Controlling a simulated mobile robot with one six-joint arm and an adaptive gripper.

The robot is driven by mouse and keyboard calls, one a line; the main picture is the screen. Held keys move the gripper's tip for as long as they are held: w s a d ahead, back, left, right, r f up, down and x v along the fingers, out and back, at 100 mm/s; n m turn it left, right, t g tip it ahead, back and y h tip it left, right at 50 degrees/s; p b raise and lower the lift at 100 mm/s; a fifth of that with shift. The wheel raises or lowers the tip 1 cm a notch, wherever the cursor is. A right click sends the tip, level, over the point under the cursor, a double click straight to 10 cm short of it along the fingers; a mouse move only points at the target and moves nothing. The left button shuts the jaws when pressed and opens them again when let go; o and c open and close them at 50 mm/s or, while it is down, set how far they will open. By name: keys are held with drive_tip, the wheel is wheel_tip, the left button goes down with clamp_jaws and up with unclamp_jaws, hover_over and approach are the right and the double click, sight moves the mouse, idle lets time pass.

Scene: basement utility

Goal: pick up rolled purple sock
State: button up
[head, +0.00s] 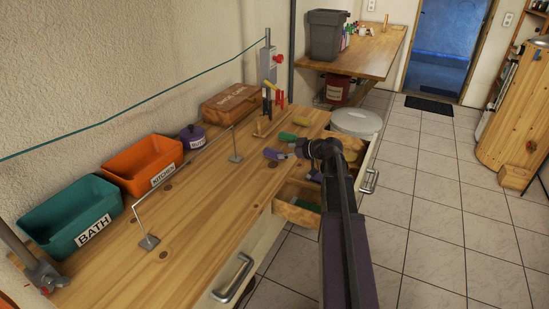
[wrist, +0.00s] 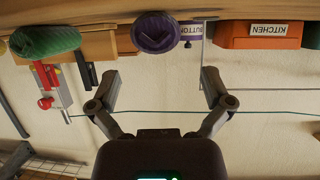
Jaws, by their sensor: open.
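The rolled purple sock (head: 274,154) lies on the wooden bench, left of my gripper in the head view. In the wrist view, which is upside down, the sock (wrist: 157,33) shows its round, coiled end at top centre, beyond and between my fingertips. My gripper (wrist: 160,82) is open and nothing is between its fingers. In the head view my arm's end partly hides the gripper, and its fingers are hard to make out. A green roll (head: 287,137) lies just behind the sock; it also shows at the wrist view's top left (wrist: 45,40).
The bench (head: 190,225) is mostly clear in front. A teal BATH bin (head: 65,213), orange KITCHEN bin (head: 143,163) and purple BUTTONS pot (head: 192,136) line the wall. A thin metal rail (head: 183,180) stands before them. An open drawer (head: 297,215) juts out near my arm.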

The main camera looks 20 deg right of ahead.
sight(276, 151)
drive_tip(key=shift+w+a+f, duration=0.1)
drive_tip(key=shift+w+a, duration=0.05)
drive_tip(key=shift+w, duration=0.15)
drive_tip(key=shift+b+x, duration=1.1)
drive_tip(key=shift+x, duration=1.5)
drive_tip(key=c, duration=1)
